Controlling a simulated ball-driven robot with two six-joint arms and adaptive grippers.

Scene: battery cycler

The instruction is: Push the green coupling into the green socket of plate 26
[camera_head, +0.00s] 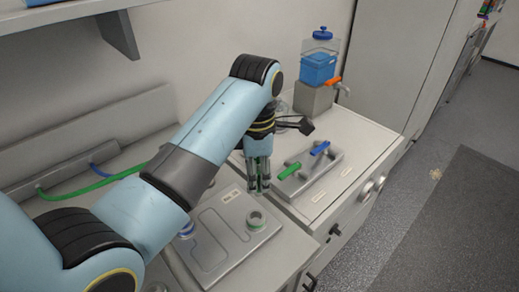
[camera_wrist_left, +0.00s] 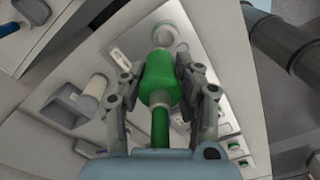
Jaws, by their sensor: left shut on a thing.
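My left gripper (camera_head: 259,188) is shut and points down near the back right of the grey plate (camera_head: 208,262). In the left wrist view the left gripper (camera_wrist_left: 165,95) has its fingers on both sides of the green coupling (camera_wrist_left: 160,78), which has a green hose behind it. The green socket (camera_head: 256,218) is a green-ringed round port at the plate's right, in front of the gripper in the head view. The coupling appears apart from it. A small label (camera_head: 230,196) lies on the plate, too small to read. My right gripper is not in view.
A grey block with a green handle (camera_head: 289,171) and a blue handle (camera_head: 320,148) stands just right of the gripper. A blue-lidded water container (camera_head: 320,62) with an orange tap is behind. A blue socket (camera_head: 187,229) is at the plate's left. A green hose (camera_head: 75,194) runs at left.

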